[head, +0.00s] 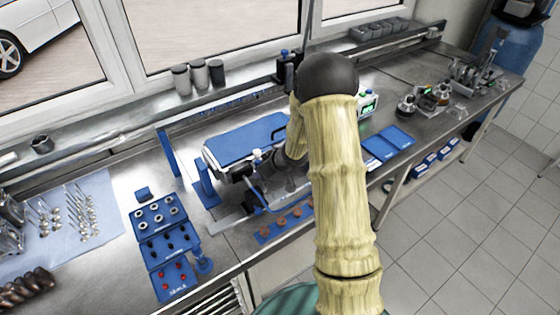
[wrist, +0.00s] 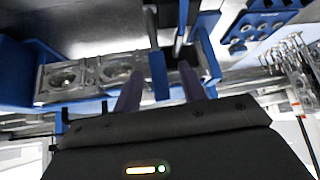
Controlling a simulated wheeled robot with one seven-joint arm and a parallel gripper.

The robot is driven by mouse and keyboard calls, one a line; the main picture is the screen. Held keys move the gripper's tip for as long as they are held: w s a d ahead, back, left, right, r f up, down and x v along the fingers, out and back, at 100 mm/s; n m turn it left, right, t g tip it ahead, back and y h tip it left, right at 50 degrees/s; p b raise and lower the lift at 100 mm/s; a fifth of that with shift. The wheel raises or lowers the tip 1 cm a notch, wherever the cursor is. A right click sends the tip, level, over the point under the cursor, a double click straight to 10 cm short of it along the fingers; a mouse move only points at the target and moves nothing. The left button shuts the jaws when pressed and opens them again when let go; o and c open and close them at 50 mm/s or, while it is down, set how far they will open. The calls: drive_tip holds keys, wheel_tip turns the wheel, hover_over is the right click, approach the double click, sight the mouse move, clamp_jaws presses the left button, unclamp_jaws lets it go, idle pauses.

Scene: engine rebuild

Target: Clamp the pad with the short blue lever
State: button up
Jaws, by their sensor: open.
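A fixture with a flat blue top plate (head: 245,138) stands on the bench, left of my arm in the head view. In the wrist view, a short blue bar (wrist: 158,75), which looks like the short lever, lies between the open fingers of my gripper (wrist: 160,88). I cannot tell whether either finger touches it. Metal rods and a longer blue strip (wrist: 182,14) run just beyond it. A metal part with round openings (wrist: 88,76) sits to the left in a blue frame (wrist: 38,60). The pad cannot be made out for sure. My arm hides part of the fixture.
A blue tray of small parts (head: 160,240) stands left of the fixture. Blue plates (head: 388,143) lie to the right. A strip with several copper-coloured discs (head: 280,224) lies at the front. Grey cups (head: 199,74) stand on the sill. Engine parts fill the bench's far right.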

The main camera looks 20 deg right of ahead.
drive_tip(key=p+v, duration=0.2)
drive_tip(key=v, duration=1.2)
drive_tip(key=shift+r, duration=0.2)
drive_tip(key=shift+s, duration=0.1)
drive_tip(key=s+a+f+m+g+h+b, duration=0.1)
drive_tip(key=s+b, duration=0.3)
drive_tip(key=s, duration=0.5)
drive_tip(key=s+a+f+m+g+h+b, duration=0.2)
drive_tip(key=s+a+f+m+g+b, duration=0.1)
drive_tip(key=s, duration=0.5)
drive_tip(key=shift+s+a+m+h+b, duration=0.35)
drive_tip(key=shift+a+m+b, duration=0.3)
drive_tip(key=shift+b, duration=0.3)
drive_tip(key=shift+f, duration=0.1)
